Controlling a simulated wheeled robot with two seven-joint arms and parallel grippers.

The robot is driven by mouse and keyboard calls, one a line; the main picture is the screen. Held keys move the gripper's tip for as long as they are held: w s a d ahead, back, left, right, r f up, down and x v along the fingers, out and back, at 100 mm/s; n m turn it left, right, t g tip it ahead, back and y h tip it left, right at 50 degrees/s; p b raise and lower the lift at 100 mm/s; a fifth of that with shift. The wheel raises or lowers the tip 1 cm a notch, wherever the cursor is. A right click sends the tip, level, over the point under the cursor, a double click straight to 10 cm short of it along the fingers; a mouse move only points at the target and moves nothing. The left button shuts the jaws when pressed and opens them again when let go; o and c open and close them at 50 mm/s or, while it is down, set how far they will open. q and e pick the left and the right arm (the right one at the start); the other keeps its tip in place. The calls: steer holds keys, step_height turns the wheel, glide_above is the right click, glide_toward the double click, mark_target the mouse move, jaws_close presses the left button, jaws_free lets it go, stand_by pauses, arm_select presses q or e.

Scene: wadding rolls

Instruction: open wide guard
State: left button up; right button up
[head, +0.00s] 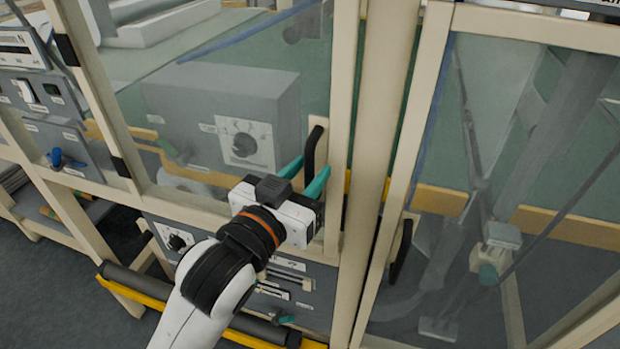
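A guard door with a clear panel in a cream frame (341,100) fills the left and middle of the head view. It looks closed against the cream post. A black upright handle (312,148) sits on its right stile. My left gripper (305,175) is at this handle, its two teal fingers apart. The lower part of the handle appears between the fingertips; I cannot tell whether they touch it. A second clear guard (405,150) stands to the right, with its own black handle (401,252). I cannot tell from labels which guard is the wide one. My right gripper does not show.
A cream post (382,120) stands between the guards. Behind the left panel is a grey box with a dial (240,143). Below are a grey control panel (300,285) and a dark roller with a yellow bar (150,290). A pale, teal-tipped shape shows in the right panel, possibly a reflection.

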arm_select(q)
steer(key=shift+w+d+r, duration=0.15)
steer(key=shift+w+d, duration=0.15)
steer(key=shift+w, duration=0.15)
jaws_close()
